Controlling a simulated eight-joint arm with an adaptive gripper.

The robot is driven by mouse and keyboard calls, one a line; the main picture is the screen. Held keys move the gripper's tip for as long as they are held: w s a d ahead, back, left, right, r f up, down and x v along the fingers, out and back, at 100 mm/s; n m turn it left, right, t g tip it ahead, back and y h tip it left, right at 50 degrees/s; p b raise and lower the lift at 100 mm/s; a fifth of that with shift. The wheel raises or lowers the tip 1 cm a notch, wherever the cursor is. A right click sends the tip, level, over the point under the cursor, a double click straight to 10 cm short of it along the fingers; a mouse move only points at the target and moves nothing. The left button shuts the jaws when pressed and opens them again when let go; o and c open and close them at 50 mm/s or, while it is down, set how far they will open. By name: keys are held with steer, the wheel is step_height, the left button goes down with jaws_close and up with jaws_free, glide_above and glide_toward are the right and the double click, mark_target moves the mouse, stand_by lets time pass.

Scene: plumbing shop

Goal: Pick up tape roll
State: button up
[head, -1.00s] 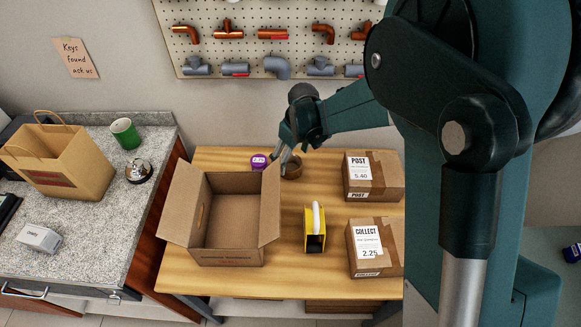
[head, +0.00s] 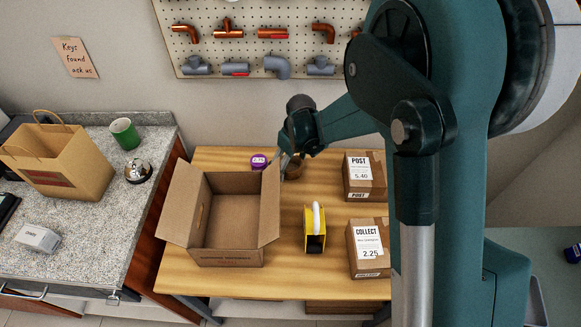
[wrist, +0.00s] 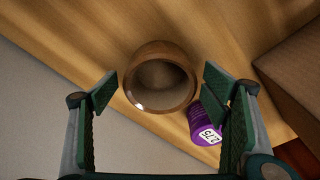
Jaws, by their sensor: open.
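The tape roll (wrist: 160,101) is a brown ring with a hollow middle, lying on the wooden table. In the wrist view it sits ahead of my gripper (wrist: 160,86), between the two open green fingers and close to their tips. In the head view the tape roll (head: 294,170) is near the table's back edge, partly hidden by my gripper (head: 285,164), which points down at it. Nothing is held. I cannot tell whether a finger touches the roll.
A purple container (wrist: 205,126) with a price label stands beside the roll, very near the right finger. An open cardboard box (head: 233,257) is left of it. A yellow tape dispenser (head: 315,243) is in front; two parcels, POST (head: 364,178) and COLLECT (head: 367,249), stand right.

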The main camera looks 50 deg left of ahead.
mark_target(290, 163)
steer(key=c, duration=1)
steer(key=shift+c, duration=0.2)
steer(key=shift+r, duration=0.15)
steer(key=shift+r+p, duration=0.5)
steer(key=shift+r, duration=4.4)
